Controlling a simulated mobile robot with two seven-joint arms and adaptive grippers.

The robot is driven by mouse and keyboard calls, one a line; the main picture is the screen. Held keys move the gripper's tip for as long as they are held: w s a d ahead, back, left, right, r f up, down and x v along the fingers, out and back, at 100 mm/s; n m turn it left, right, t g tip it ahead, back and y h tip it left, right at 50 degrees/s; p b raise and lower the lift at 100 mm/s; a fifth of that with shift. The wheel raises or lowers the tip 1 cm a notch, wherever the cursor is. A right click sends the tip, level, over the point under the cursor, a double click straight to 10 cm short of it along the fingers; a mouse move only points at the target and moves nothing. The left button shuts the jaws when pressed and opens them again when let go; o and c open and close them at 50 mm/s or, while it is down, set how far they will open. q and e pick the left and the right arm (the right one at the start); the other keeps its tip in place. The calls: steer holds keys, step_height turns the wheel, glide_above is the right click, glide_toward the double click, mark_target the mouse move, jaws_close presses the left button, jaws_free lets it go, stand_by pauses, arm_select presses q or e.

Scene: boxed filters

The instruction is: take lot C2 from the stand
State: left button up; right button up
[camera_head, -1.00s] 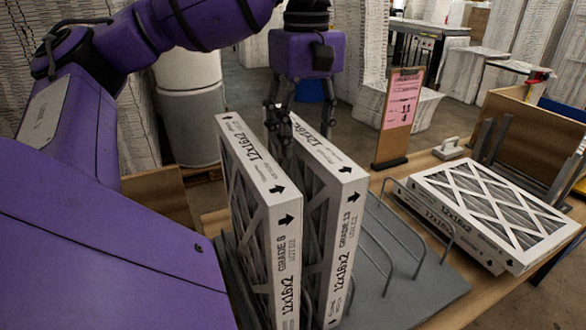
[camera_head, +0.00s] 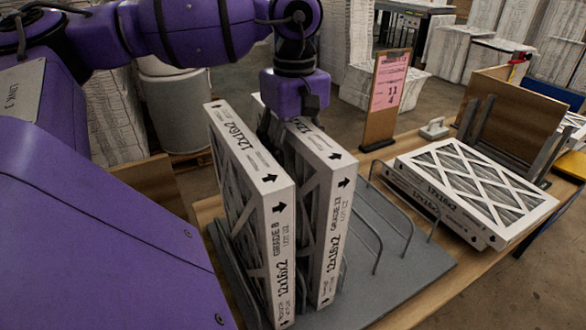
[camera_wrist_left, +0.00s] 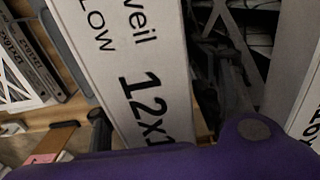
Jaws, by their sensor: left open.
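Two white boxed filters stand upright in a grey wire stand (camera_head: 405,268). The left one (camera_head: 275,240) reads 12x16x2, GRADE 8; the right one (camera_head: 330,225) reads 12x16x2, GRADE 13. Their lot lines are too small to read surely. My left gripper (camera_head: 287,122) points down over the right filter's top edge, one finger in the gap between the filters; the other is largely hidden. In the left wrist view this filter's top (camera_wrist_left: 130,65) lies between the spread fingers, and the other filter (camera_wrist_left: 298,85) is at the right. The gripper is open. My right gripper is out of view.
Empty wire slots (camera_head: 372,225) are right of the filters. Filters lie flat in a pile (camera_head: 470,185) on the table's right, near a wooden panel (camera_head: 530,125). A pink sign (camera_head: 388,85) on a board stands behind the stand. A white drum (camera_head: 178,110) is at the back left.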

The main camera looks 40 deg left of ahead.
arm_select(q)
jaws_close()
stand_by(0.3)
steer(key=shift+r, duration=0.1)
